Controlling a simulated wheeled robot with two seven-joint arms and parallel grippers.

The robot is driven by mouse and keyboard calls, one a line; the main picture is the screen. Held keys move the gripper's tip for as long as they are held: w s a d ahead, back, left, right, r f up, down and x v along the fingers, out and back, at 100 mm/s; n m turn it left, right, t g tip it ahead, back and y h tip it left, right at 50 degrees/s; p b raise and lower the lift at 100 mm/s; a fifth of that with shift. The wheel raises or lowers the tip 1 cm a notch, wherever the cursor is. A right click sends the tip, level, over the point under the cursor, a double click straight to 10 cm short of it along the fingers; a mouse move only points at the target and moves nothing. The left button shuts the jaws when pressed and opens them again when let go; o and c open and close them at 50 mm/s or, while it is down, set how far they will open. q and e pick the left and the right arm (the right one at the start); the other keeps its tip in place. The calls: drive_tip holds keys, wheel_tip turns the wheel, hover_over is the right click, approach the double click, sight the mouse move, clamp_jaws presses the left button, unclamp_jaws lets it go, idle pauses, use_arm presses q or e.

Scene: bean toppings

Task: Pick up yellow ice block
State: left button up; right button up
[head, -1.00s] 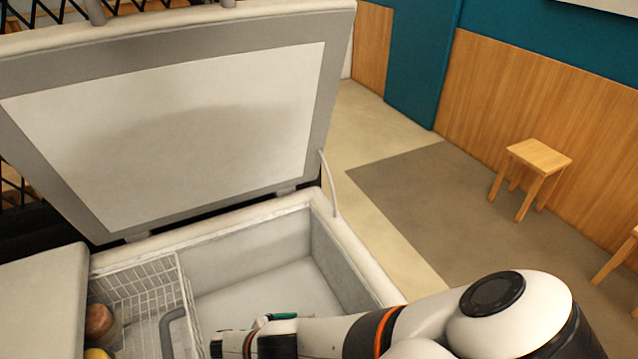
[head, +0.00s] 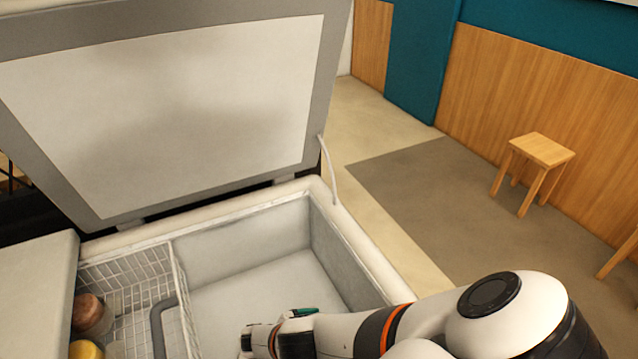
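A yellow round-topped block (head: 85,350), which looks like the yellow ice block, shows at the bottom left inside the open chest freezer (head: 352,250). It is partly cut off by the bottom edge of the view. My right arm comes in from the right over the freezer. My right gripper (head: 246,340) is over the open right part of the freezer, well to the right of the yellow block and apart from it. Its fingertips are too small and hidden to tell whether they are open. My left gripper is not in view.
A brown round-topped item (head: 89,312) sits just behind the yellow block. A white wire basket (head: 125,285) and a grey handle (head: 158,325) lie between them and my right gripper. The raised freezer lid (head: 180,120) stands behind. A wooden stool (head: 540,152) is far right.

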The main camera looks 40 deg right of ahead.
drive_tip(key=c, duration=1.7)
drive_tip(key=shift+c, duration=0.2)
drive_tip(key=shift+r, duration=0.15)
